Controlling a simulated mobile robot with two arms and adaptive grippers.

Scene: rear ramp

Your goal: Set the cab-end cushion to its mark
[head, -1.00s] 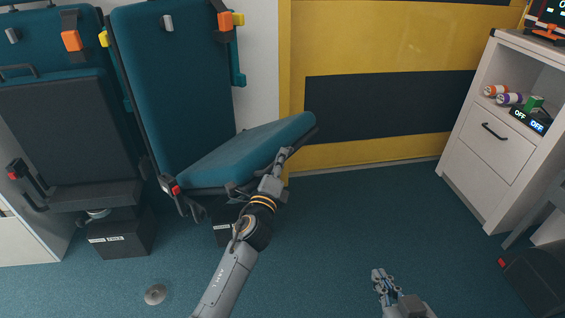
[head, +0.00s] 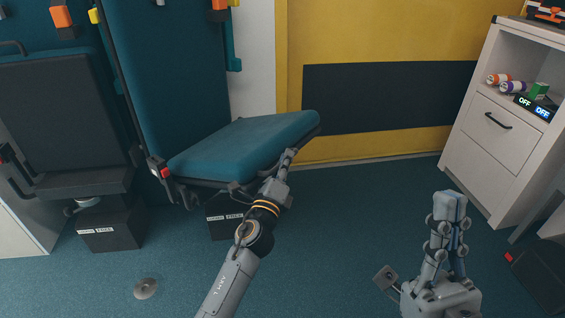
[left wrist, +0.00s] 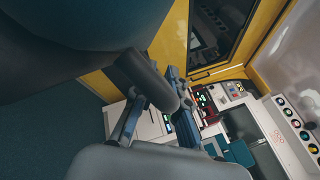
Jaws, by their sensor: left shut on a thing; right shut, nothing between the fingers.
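The cab-end cushion (head: 240,145) is a teal seat pad hinged below the tall teal backrest (head: 165,80) beside the yellow wall. It is folded part way out and slopes, with its right end higher. My left gripper (head: 287,160) is at its raised right edge, shut on a dark grey round bar (left wrist: 148,78), which shows between the fingers in the left wrist view. The cushion hides part of the left fingertips in the head view. My right gripper (head: 450,207) is shut and empty, pointing up above the floor at the lower right. I cannot make out a mark.
A second seat (head: 55,115) with a dark pad stands at the left. A white cabinet (head: 490,140) with cans on its shelf stands at the right. A small round disc (head: 145,288) lies on the floor. The blue floor (head: 350,220) between is clear.

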